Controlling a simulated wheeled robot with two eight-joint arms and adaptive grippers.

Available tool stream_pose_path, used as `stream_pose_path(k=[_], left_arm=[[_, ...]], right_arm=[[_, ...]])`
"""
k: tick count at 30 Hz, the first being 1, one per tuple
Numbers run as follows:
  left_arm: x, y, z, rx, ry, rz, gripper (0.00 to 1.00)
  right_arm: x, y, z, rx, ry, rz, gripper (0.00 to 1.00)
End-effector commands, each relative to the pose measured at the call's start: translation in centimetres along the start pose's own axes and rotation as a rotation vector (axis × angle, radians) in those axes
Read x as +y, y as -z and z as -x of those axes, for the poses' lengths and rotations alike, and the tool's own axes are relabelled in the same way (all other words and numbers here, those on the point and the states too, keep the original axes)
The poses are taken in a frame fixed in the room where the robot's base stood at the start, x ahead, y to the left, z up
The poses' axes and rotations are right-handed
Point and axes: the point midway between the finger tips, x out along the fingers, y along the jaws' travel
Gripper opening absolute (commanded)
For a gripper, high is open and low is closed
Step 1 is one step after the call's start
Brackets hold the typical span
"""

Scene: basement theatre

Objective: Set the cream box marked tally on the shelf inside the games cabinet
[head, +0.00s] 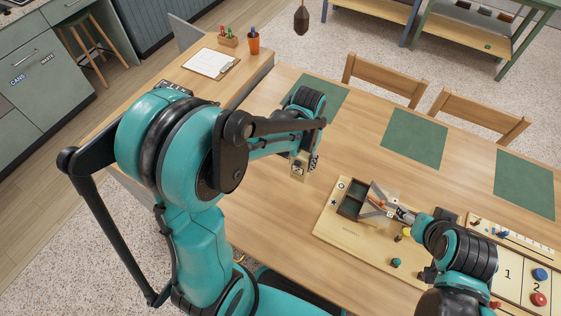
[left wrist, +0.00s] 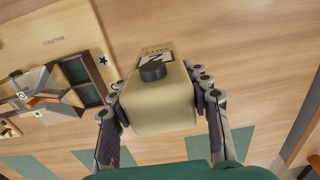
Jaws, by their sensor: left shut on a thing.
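My left gripper (left wrist: 160,98) is shut on the cream box (left wrist: 160,112), with one finger on each side. The box has a black knob and a dark-and-white label whose small lettering is hard to read. In the head view the box (head: 299,168) shows small beneath my left wrist, over the wooden table (head: 275,205), partly hidden by the gripper. My right gripper (head: 376,203) is low over a dark divided tray (head: 352,201) on a wooden board. Something orange shows between its fingers; whether they grip it is unclear. I cannot make out the games cabinet in either view.
The wooden board (head: 345,236) carries small pegs. A numbered game board (head: 511,270) lies at right. Green mats (head: 414,138) lie along the far side, with chairs (head: 385,78) beyond.

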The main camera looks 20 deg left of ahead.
Motion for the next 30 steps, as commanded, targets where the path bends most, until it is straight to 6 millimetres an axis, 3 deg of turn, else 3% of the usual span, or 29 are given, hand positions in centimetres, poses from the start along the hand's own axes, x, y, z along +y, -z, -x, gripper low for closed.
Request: stream_pose_path(k=[1, 6, 11, 17, 23, 30], left_arm=[[-1.4, 0.1, -1.2, 0.0, 0.0, 0.007, 0.14], [-5.3, 0.4, -3.5, 0.0, 0.0, 0.006, 0.14], [-7.5, 0.6, -4.7, 0.0, 0.0, 0.003, 0.14], [-8.0, 0.7, -5.8, 0.0, 0.0, -0.001, 0.14], [-8.0, 0.7, -8.8, 0.0, 0.0, 0.0, 0.14], [-7.9, 0.6, -8.8, 0.0, 0.0, 0.0, 0.14]], right_arm=[[0.0, -0.5, -0.7, 0.0, 0.0, 0.0, 0.63], [0.0, -1.2, -1.7, 0.0, 0.0, 0.0, 0.63], [0.0, -1.5, -2.1, 0.0, 0.0, 0.0, 0.63], [0.0, -1.8, -2.5, 0.0, 0.0, 0.0, 0.63], [0.0, -2.7, -3.8, 0.0, 0.0, 0.0, 0.63], [0.0, -2.6, -3.6, 0.0, 0.0, 0.0, 0.63]])
